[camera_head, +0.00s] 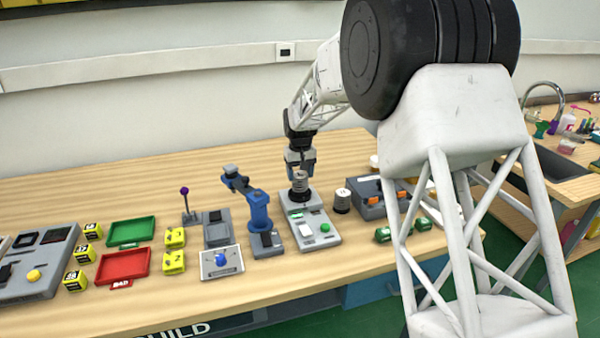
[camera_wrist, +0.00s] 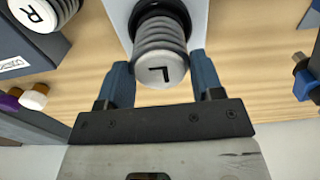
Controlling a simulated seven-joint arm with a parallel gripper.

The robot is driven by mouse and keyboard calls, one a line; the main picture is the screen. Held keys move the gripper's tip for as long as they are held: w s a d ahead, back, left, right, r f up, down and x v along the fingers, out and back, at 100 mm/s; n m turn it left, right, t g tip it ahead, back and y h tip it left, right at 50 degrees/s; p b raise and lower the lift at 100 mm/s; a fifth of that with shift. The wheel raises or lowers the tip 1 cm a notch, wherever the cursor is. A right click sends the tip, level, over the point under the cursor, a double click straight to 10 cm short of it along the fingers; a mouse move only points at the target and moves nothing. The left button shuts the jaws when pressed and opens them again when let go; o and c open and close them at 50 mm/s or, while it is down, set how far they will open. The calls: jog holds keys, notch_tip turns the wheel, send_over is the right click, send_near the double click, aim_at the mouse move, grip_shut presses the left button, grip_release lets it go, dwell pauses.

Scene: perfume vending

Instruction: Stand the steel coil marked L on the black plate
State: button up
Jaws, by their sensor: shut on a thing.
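The steel coil marked L (camera_head: 300,181) is upright between the fingers of my gripper (camera_head: 299,168). In the wrist view the coil (camera_wrist: 161,68) shows its pale top with the letter L, and the blue fingers (camera_wrist: 162,80) are shut on it from both sides. The black plate (camera_head: 299,196) is a dark round patch on the grey and white device, directly under the coil. The coil hides most of the plate, and I cannot tell whether the coil touches it.
A second coil (camera_head: 342,201), marked R in the wrist view (camera_wrist: 34,14), stands close to the right of the device (camera_head: 318,235). A dark grey box (camera_head: 370,205) is beyond it. A blue-armed stand (camera_head: 260,212) is close on the left. Bare wood lies behind.

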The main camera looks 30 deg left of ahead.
jog(key=shift+f, duration=0.5)
dwell(0.7)
jog(key=o, duration=1.1)
jog(key=shift+r, duration=0.1)
jog(key=shift+r, duration=3.4)
jog(key=shift+d, duration=0.1)
